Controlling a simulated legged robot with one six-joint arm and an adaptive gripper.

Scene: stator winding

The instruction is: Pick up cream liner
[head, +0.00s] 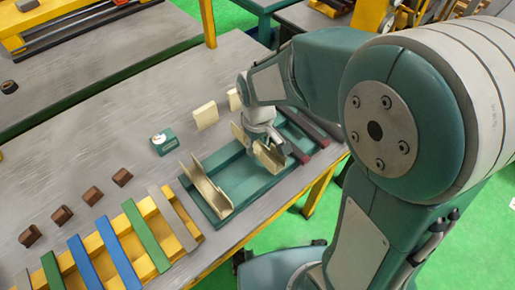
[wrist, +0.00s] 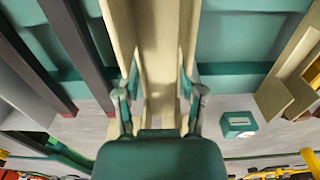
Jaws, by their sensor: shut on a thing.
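A cream liner (head: 270,155), a channel-shaped piece, is at the green tray (head: 240,175) in the head view, below my wrist. My gripper (head: 264,137) is shut on it, with the arm reaching in from the right. In the wrist view the held cream liner (wrist: 158,45) runs up from between the fingers of my gripper (wrist: 157,85), one finger on each side. I cannot tell whether it touches the tray. A second cream liner (head: 207,188) lies at the tray's left end. It also shows at the right of the wrist view (wrist: 290,85).
Two cream blocks (head: 205,115) stand behind the tray. A small green box (head: 164,142) is left of them. Dark red bars (head: 318,128) lie at the tray's right. Coloured bars on a yellow rack (head: 125,240) and several brown blocks (head: 92,194) are at left.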

